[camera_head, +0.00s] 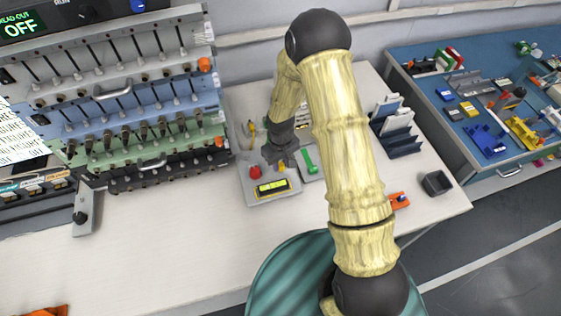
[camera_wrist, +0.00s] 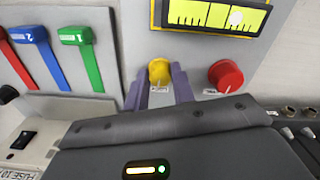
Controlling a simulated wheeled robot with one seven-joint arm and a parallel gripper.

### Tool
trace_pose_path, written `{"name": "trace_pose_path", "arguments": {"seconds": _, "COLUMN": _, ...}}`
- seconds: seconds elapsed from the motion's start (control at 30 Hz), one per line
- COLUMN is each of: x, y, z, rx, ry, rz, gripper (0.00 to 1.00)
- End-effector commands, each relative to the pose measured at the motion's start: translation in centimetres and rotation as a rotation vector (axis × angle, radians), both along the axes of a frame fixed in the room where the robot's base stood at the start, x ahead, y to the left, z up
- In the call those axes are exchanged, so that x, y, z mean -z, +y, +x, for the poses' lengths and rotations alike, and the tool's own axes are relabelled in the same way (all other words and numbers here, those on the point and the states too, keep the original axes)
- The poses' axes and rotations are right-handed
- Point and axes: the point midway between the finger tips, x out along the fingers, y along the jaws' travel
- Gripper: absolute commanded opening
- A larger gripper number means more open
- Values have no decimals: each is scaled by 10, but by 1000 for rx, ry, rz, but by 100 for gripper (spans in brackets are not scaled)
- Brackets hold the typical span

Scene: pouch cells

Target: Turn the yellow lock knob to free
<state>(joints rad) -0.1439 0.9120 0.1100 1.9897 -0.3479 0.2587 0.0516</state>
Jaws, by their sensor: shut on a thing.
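The yellow lock knob (camera_wrist: 159,71) sits on a light grey panel, in the middle of the wrist view. My gripper (camera_wrist: 158,92) is shut on it, with one purple finger on each side. In the head view my gripper (camera_head: 281,161) reaches down to the grey panel box (camera_head: 255,198), and the yellow knob (camera_head: 282,168) shows only as a small patch below it. A small white label lies below the knob in the wrist view, partly between the fingers; I cannot read it or tell which way the knob is turned.
A red knob (camera_wrist: 226,76) stands close right of my gripper. A yellow display (camera_wrist: 210,14) is above. Red, blue and green levers (camera_wrist: 75,36) are at the left. In the head view, a rack of switches (camera_head: 120,90) stands left; the front bench (camera_head: 160,240) is mostly clear.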

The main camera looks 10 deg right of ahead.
Motion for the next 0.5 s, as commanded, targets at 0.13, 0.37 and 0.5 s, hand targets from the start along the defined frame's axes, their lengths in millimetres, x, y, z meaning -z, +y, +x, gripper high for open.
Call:
{"name": "trace_pose_path", "arguments": {"seconds": 0.13, "x": -1, "y": 1, "z": 2, "rx": -1, "ry": -6, "rz": 3, "gripper": 2}}
{"name": "trace_pose_path", "arguments": {"seconds": 0.37, "x": -1, "y": 1, "z": 2, "rx": 1, "ry": -5, "rz": 3, "gripper": 45}}
{"name": "trace_pose_path", "arguments": {"seconds": 0.5, "x": -1, "y": 1, "z": 1, "rx": 1, "ry": -4, "rz": 2, "gripper": 47}}
